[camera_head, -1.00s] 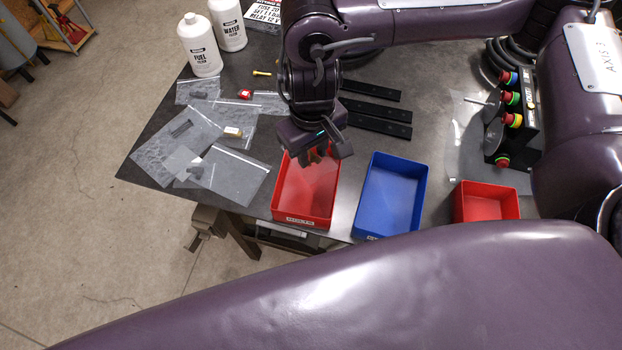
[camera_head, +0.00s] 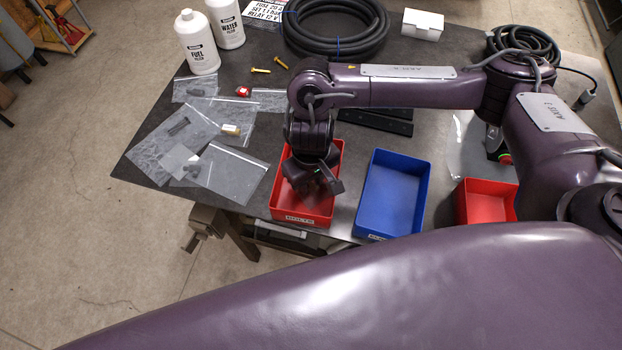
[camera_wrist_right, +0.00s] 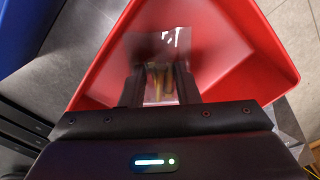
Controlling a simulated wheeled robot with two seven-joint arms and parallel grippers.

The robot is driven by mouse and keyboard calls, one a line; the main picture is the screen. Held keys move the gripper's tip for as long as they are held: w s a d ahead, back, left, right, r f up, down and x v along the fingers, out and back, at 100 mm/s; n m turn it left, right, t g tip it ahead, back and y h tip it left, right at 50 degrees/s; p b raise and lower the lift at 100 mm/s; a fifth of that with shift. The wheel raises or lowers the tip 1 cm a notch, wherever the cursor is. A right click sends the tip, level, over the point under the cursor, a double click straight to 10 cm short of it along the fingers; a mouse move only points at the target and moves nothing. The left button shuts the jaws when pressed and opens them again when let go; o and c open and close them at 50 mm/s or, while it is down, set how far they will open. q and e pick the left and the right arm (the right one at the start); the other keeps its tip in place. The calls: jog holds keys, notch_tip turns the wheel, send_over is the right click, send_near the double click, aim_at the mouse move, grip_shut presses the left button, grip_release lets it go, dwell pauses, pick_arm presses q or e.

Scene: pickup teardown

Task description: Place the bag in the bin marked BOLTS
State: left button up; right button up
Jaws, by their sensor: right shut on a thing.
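The red bin with the BOLTS label (camera_head: 281,214) stands near the table's front edge. My right gripper (camera_head: 316,190) is down at this bin, over its inside. In the right wrist view, the gripper (camera_wrist_right: 160,88) is shut on a small clear bag (camera_wrist_right: 172,45) with brass-coloured pieces in it. The bag is between the fingers, inside the red walls of the bin (camera_wrist_right: 235,50). I cannot tell whether the bag touches the bin floor. In the head view the arm hides the bag. My left gripper is not in view.
A blue bin (camera_head: 391,190) and a smaller red bin (camera_head: 486,203) stand to the right. Several clear bags (camera_head: 232,175) lie to the left.

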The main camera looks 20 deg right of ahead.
aim_at(311, 184)
jog(key=o, duration=1)
jog(key=shift+f, duration=0.1)
notch_tip(311, 184, up, 12)
jog(key=shift+r+p, duration=0.15)
jog(key=shift+p, duration=0.55)
